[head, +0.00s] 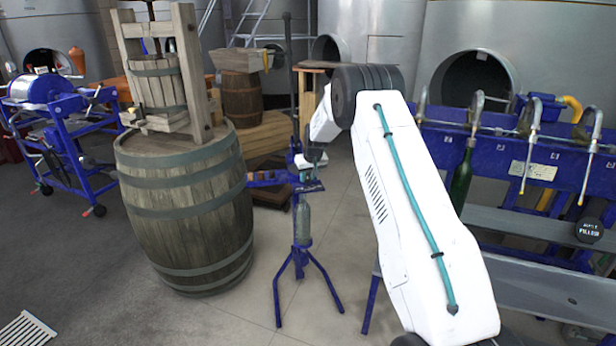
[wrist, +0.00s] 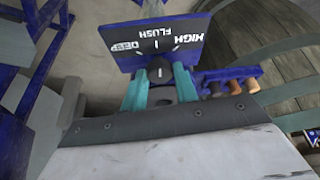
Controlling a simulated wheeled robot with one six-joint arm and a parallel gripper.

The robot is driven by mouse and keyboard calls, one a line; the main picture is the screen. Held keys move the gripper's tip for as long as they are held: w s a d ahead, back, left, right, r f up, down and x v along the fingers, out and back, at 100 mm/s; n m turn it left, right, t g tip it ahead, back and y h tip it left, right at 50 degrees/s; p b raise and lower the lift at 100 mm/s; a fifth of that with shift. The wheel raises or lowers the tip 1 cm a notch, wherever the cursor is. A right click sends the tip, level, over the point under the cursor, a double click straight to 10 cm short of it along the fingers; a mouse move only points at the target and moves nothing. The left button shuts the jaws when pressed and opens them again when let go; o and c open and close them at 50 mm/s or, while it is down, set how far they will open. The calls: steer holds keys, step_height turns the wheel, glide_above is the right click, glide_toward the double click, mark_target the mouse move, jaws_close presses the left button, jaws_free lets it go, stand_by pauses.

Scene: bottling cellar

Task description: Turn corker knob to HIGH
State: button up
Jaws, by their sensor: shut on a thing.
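The corker (head: 302,262) is a blue tripod stand with a tall dark lever, in the middle of the head view. A clear bottle (head: 303,222) stands upright in it. In the wrist view its dark dial plate (wrist: 190,42) reads DEEP, FLUSH and HIGH, upside down. The dark knob (wrist: 159,72) sits below the lettering, and its white mark appears lined up with the FLUSH tick. My gripper (wrist: 160,84) has its teal fingers shut on the knob, one on each side. In the head view the gripper and knob are small and partly hidden by my wrist.
A large barrel (head: 185,215) with a wooden press stands close left of the corker. A blue filler rack (head: 500,150) with spouts and a green bottle (head: 461,180) is at right. Corks (wrist: 232,87) sit on a blue rack beside the dial. Floor in front is clear.

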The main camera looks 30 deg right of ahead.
steer(key=m, duration=0.2)
steer(key=m+h, duration=0.1)
steer(key=m, duration=0.1)
steer(key=shift+a+g+h, duration=0.2)
steer(key=shift+g+h, duration=0.1)
steer(key=shift+w+a+m+g+h, duration=0.1)
steer(key=shift+m+g+h, duration=0.2)
steer(key=shift+m, duration=0.7)
steer(key=shift+w+m+g+h, duration=0.1)
steer(key=shift+m+g+h, duration=0.15)
steer(key=shift+m, duration=0.75)
steer(key=o, duration=1)
steer(key=shift+c, duration=0.2)
steer(key=shift+r, duration=0.1)
steer(key=v, duration=0.7)
steer(key=shift+s+a+r, duration=0.15)
steer(key=shift+s+r, duration=0.05)
steer(key=shift+r, duration=0.05)
